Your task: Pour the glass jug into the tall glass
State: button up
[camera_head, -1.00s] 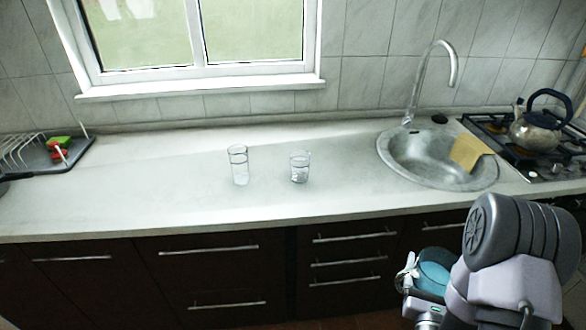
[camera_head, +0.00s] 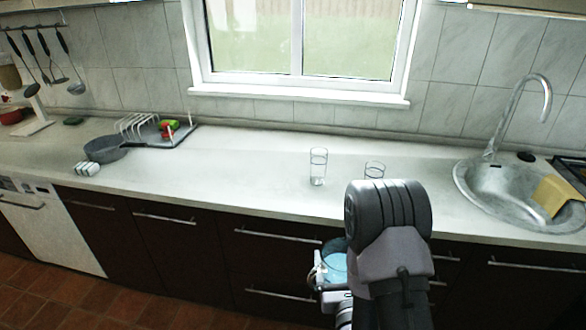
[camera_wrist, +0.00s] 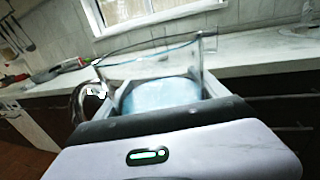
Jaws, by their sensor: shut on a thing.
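My gripper (camera_head: 330,279) is shut on the glass jug (camera_head: 336,248), in front of the counter and below its top edge. In the wrist view the clear jug (camera_wrist: 150,62) stands between my gripper's fingers (camera_wrist: 172,98), with pale blue liquid inside. It looks roughly upright. The tall glass (camera_head: 318,165) stands upright on the counter, beyond the jug and apart from it; a little clear content seems to show low in it. My arm hides much of the gripper in the head view.
A shorter glass (camera_head: 374,168) stands right of the tall glass, its lower part hidden by my arm. The sink (camera_head: 475,198) with a yellow cloth (camera_head: 557,196) is at right. A dish rack (camera_head: 140,126) and grey pan (camera_head: 106,149) are at left. Counter between rack and glasses is clear.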

aim_at(318, 167)
jog(key=i+l+u, duration=0.2)
jog(key=l+u, duration=0.3)
jog(key=l, duration=0.65)
jog(key=l+u, duration=0.5)
jog(key=l, duration=0.6)
jog(key=i+l, duration=0.1)
jog(key=i, duration=0.8)
